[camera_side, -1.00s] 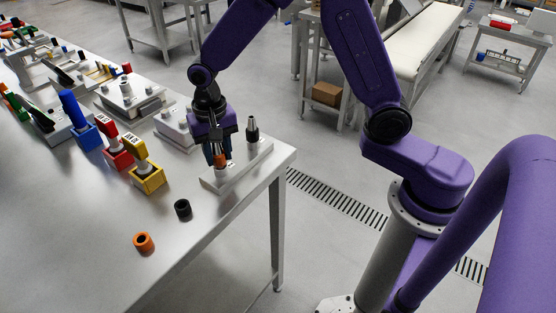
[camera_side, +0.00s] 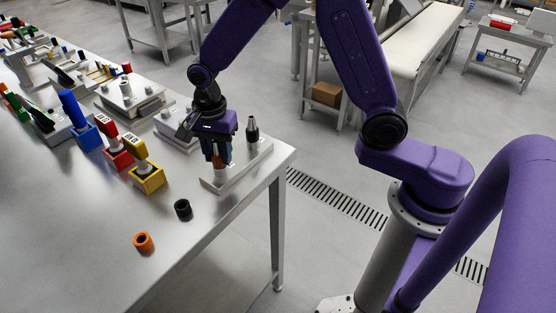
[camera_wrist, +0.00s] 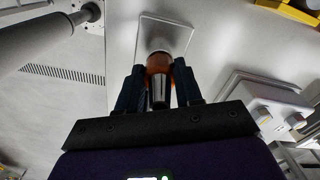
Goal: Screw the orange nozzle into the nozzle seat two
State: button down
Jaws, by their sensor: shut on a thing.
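My gripper (camera_side: 216,160) points down at the near table corner, over the pale seat plate (camera_side: 209,184). In the wrist view the orange nozzle (camera_wrist: 158,62) shows between my fingers (camera_wrist: 158,85), with a grey metal tip towards the camera. The seat plate (camera_wrist: 180,27) lies behind it. The fingers hide where the nozzle meets the seat, so I cannot tell how deep it sits. No seat number is readable.
A loose black ring (camera_side: 183,209) and a loose orange ring (camera_side: 143,242) lie on the open front table. Yellow (camera_side: 147,180), red (camera_side: 118,158) and blue (camera_side: 87,138) holders stand to the left.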

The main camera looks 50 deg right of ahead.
jog(key=m, duration=0.9)
jog(key=shift+m, duration=0.4)
jog(key=m, duration=0.4)
jog(key=shift+m, duration=0.9)
jog(key=shift+m, duration=1.2)
